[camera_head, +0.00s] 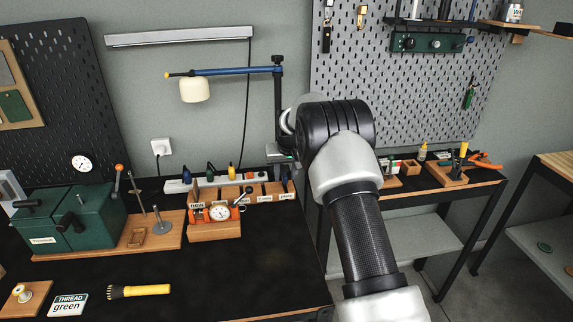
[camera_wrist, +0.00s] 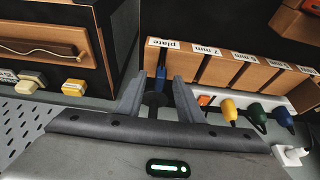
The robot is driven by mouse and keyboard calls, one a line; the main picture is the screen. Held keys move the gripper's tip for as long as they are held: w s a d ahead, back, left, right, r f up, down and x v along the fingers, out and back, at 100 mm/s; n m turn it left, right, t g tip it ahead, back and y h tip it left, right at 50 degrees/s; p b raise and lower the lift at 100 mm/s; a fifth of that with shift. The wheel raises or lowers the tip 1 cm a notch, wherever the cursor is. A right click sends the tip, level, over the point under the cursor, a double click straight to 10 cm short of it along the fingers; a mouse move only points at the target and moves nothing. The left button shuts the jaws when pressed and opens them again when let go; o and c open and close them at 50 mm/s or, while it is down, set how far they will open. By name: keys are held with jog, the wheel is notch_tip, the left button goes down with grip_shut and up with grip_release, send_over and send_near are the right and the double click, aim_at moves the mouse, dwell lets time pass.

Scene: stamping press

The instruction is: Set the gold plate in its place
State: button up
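My gripper (camera_wrist: 158,82) shows in the wrist view with its two grey fingers apart and nothing clearly clasped between them. A small blue piece and a dark round part show in the gap, apparently beyond the fingers. A wooden rack (camera_wrist: 238,70) with a slot labelled "plate" is just past the fingertips. The rack also stands in the head view (camera_head: 216,233). In that view my gripper is mostly hidden by my arm. I cannot make out the gold plate for certain in either view.
The green press (camera_head: 70,220) stands on a wooden base at the left. A lamp (camera_head: 195,90) reaches over the bench. A power strip (camera_head: 178,186) with plugs lies behind the rack. The bench's front right is clear.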

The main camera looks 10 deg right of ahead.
jog(key=v, duration=1.7)
jog(key=shift+b, duration=0.3)
jog(key=s+r+p, duration=0.1)
jog(key=s+r, duration=0.6)
jog(key=s, duration=0.4)
jog(key=s+r+p, duration=0.1)
jog(key=s+r, duration=0.5)
jog(key=s, duration=0.4)
jog(key=s+f+t+p, duration=0.1)
jog(key=s+f+p, duration=0.1)
jog(key=s, duration=1.9)
jog(key=shift+f, duration=0.45)
